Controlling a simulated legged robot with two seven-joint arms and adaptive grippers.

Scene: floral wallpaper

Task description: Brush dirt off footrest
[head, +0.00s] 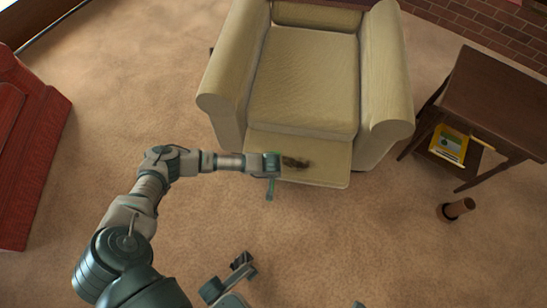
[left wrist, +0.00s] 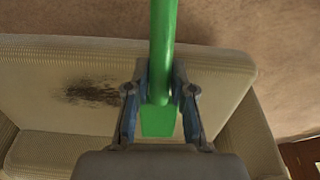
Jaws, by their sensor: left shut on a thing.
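The footrest (head: 325,175) is a cream fabric panel extended from the front of the armchair. A dark patch of dirt (head: 295,162) lies on it left of the middle. My left gripper (head: 272,165) is shut on a green brush (head: 270,190) above the left part of the footrest. In the left wrist view, the green handle (left wrist: 162,45) runs up between the fingers, and the dirt (left wrist: 95,93) shows left of it on the footrest (left wrist: 222,72). The bristles are not visible. My right gripper (head: 240,265) shows near the bottom edge, away from the chair; its jaw state is unclear.
The cream armchair (head: 305,85) stands at the back middle. A dark wooden side table (head: 495,100) with a yellow item (head: 448,145) on its shelf is at right. A small brown cylinder (head: 458,208) stands on the carpet. Red furniture (head: 25,150) is at left.

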